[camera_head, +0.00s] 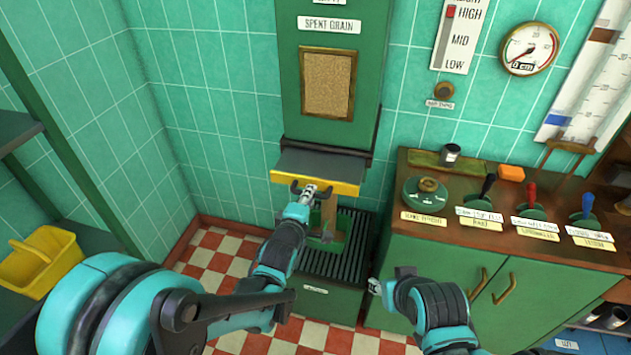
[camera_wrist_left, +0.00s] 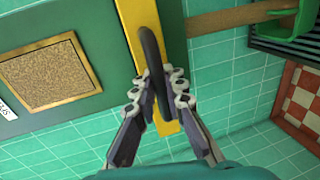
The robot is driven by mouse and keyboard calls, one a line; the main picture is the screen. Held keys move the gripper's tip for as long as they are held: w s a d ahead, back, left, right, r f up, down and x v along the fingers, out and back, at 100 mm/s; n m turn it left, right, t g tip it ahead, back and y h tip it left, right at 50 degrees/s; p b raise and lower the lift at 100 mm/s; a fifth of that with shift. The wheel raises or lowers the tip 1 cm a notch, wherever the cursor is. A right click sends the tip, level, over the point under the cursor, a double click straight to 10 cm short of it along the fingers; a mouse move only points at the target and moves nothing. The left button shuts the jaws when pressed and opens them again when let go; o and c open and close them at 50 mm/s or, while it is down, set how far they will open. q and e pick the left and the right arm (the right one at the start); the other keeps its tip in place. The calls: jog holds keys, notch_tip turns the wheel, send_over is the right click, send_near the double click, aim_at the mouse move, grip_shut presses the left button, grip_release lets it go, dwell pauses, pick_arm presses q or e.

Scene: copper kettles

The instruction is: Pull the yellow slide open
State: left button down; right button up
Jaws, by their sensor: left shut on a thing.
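The yellow slide (camera_head: 340,187) is at the bottom of the green chute labelled SPENT GRAIN, its yellow front below a grey surface. In the left wrist view the yellow front (camera_wrist_left: 167,127) runs from top to lower middle, with a dark bar handle (camera_wrist_left: 151,50) on it. My left gripper (camera_head: 309,193) is at the slide's front in the head view. In the wrist view its fingers (camera_wrist_left: 158,90) are on both sides of the handle, shut on it. My right gripper (camera_head: 376,286) is low at centre right, apart from the slide; its finger opening is unclear.
Below the slide is a dark grated green box (camera_head: 335,292) with a green scoop (camera_wrist_left: 287,22) and its wooden handle (camera_head: 329,212). A green cabinet (camera_head: 440,270) with levers stands right. A yellow basket (camera_head: 40,262) is at left. Checkered floor (camera_head: 215,262) is open at left.

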pick_arm(q)
jog(key=shift+s+a, duration=0.1)
jog(key=shift+s, duration=0.25)
jog(key=c, duration=1.6)
grip_release()
jog(key=shift+o, duration=0.2)
jog(key=v, duration=1.2)
